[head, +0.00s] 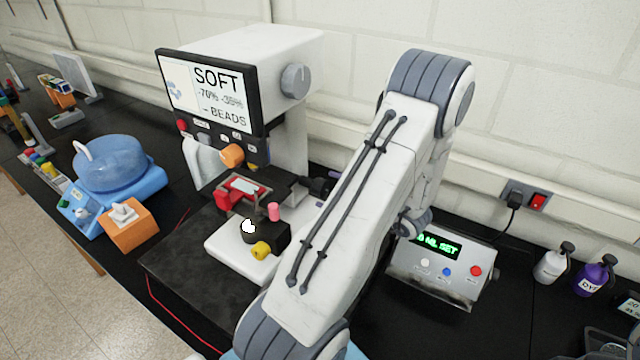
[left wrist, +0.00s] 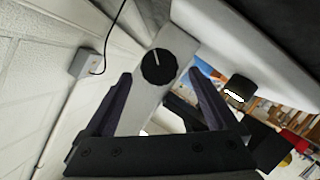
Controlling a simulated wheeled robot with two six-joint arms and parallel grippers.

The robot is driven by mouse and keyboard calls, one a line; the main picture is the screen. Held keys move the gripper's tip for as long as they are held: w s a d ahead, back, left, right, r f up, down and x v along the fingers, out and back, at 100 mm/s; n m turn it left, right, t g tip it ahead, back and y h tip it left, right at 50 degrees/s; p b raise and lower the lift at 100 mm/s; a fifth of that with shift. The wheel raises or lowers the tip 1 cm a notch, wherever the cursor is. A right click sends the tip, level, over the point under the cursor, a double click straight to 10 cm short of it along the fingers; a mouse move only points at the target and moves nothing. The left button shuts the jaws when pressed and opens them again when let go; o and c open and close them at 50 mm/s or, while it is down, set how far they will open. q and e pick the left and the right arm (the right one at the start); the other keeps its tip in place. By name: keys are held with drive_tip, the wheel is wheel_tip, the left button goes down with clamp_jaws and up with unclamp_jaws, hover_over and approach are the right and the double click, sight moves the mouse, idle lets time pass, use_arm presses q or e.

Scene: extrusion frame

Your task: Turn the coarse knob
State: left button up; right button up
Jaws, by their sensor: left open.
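In the left wrist view a round black knob (left wrist: 158,67) with a white pointer line is mounted on a white upright part of the machine. My left gripper (left wrist: 159,76) is open, its two dark fingers on either side of the knob in that view. I cannot tell whether they touch it. In the head view my arm covers most of the left gripper (head: 328,192); only bits of the purple fingers show beside the machine's base. A larger grey knob (head: 295,80) is on the side of the machine's white head. My right gripper is not in view.
The machine's screen (head: 208,92) reads SOFT and BEADS. A yellow knob (head: 261,250) and red clamp sit on its stage. A control box (head: 442,268) with a green display stands right of my arm, bottles (head: 553,263) farther right. A blue bath (head: 112,165) stands left.

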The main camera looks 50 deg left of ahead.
sight(325, 188)
use_arm(q)
drive_tip(key=shift+p+x, duration=0.55)
drive_tip(key=shift+x, duration=1.65)
drive_tip(key=c, duration=1.3)
drive_tip(key=shift+r+m+g+p, duration=0.15)
drive_tip(key=shift+m+g+p, duration=0.15)
drive_tip(key=shift+m+p, duration=0.35)
drive_tip(key=shift+c, duration=0.2)
drive_tip(key=shift+m+g+h+p, duration=0.3)
drive_tip(key=shift+m+h+p, duration=0.15)
drive_tip(key=shift+h+p, duration=0.05)
drive_tip(key=o, duration=1.3)
